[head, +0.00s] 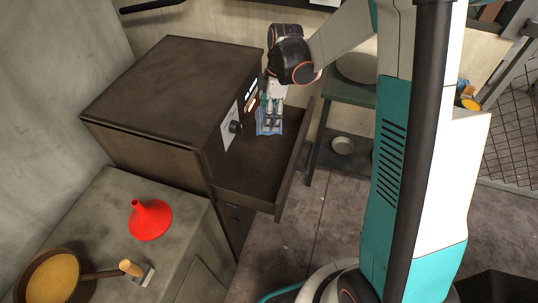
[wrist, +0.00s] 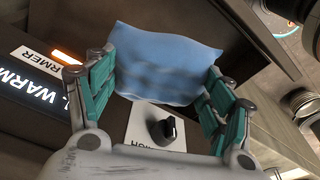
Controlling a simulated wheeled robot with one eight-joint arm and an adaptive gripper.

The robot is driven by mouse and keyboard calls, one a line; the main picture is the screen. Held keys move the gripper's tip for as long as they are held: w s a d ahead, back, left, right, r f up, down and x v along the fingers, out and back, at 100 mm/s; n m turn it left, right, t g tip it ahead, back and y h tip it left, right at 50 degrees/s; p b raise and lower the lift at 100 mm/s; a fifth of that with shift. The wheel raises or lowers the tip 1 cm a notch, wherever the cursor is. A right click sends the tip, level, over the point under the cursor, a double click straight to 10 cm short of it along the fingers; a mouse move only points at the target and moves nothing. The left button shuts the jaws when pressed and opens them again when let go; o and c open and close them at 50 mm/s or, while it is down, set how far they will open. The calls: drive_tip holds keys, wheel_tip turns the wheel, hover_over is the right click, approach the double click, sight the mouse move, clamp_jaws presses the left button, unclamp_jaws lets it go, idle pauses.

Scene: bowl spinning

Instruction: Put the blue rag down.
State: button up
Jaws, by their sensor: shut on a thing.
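The blue rag (wrist: 165,62) looks like a soft, folded pillow shape between the two teal-padded fingers of my gripper (wrist: 160,88) in the wrist view. My gripper is shut on it, with a finger at each side. In the head view, my gripper (head: 271,110) points down over the back part of an open drawer, and only pale blue edges of the rag (head: 263,131) show around the fingers. I cannot tell whether the rag touches the drawer floor.
The dark brown cabinet (head: 175,85) has its drawer (head: 255,165) pulled out; its visible floor is bare. A black knob (head: 235,127) sits on the cabinet front beside my gripper. A red funnel (head: 150,220), a pan (head: 52,278) and a scraper (head: 133,268) are on the grey counter.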

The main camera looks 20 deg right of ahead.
sight(268, 157)
wheel_tip(268, 157, down, 19)
drive_tip(key=b, duration=0.6)
drive_tip(key=shift+r, duration=0.1)
drive_tip(key=shift+f+b, duration=0.2)
drive_tip(key=shift+b, duration=0.15)
drive_tip(key=o, duration=1.2)
